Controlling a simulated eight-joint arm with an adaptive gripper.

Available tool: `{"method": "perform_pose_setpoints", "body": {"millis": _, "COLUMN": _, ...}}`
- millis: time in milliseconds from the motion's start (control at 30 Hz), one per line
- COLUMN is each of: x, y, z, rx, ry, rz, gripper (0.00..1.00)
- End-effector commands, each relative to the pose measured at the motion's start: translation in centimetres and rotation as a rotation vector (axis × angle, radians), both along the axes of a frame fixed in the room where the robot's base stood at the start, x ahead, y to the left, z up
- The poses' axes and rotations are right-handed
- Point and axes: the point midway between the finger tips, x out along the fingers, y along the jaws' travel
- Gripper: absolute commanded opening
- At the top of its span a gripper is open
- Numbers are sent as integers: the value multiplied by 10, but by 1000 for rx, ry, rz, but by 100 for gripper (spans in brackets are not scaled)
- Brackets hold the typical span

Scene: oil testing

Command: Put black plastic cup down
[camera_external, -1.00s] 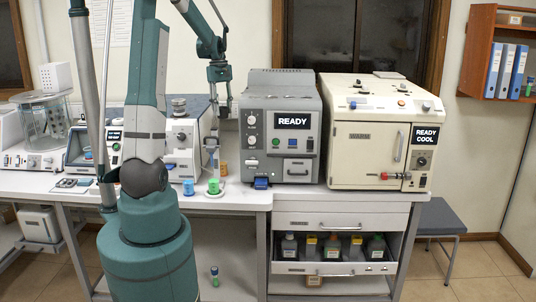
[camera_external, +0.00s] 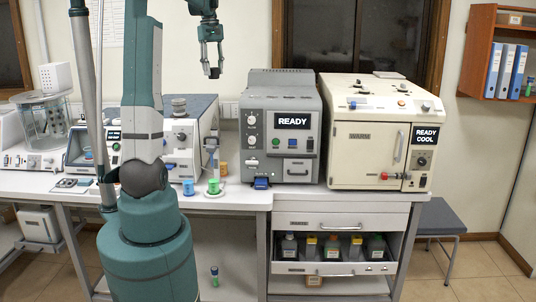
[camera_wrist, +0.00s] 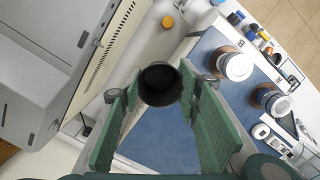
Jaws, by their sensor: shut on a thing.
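My gripper (camera_external: 211,72) hangs in the air above the gap between the tester with the blue top and the grey machine. It is shut on a small black plastic cup (camera_wrist: 160,84). In the wrist view the cup sits between the green fingertips, its dark round opening facing the camera. In the external view the cup (camera_external: 215,72) shows as a small dark shape at the fingertips, well above the bench and touching nothing else.
The grey READY machine (camera_external: 290,130) and the cream READY COOL machine (camera_external: 372,130) stand to the right. An orange-capped item (camera_wrist: 167,22) shows in the wrist view.

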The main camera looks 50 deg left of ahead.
Motion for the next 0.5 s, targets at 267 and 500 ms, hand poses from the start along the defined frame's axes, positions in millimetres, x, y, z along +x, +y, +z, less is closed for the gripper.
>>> {"method": "perform_pose_setpoints", "body": {"millis": 267, "x": -31, "y": 72, "z": 1, "rx": 1, "ry": 0, "rz": 7, "gripper": 24}}
{"method": "perform_pose_setpoints", "body": {"millis": 500, "x": -67, "y": 139, "z": 2, "rx": 1, "ry": 1, "rz": 10, "gripper": 24}}
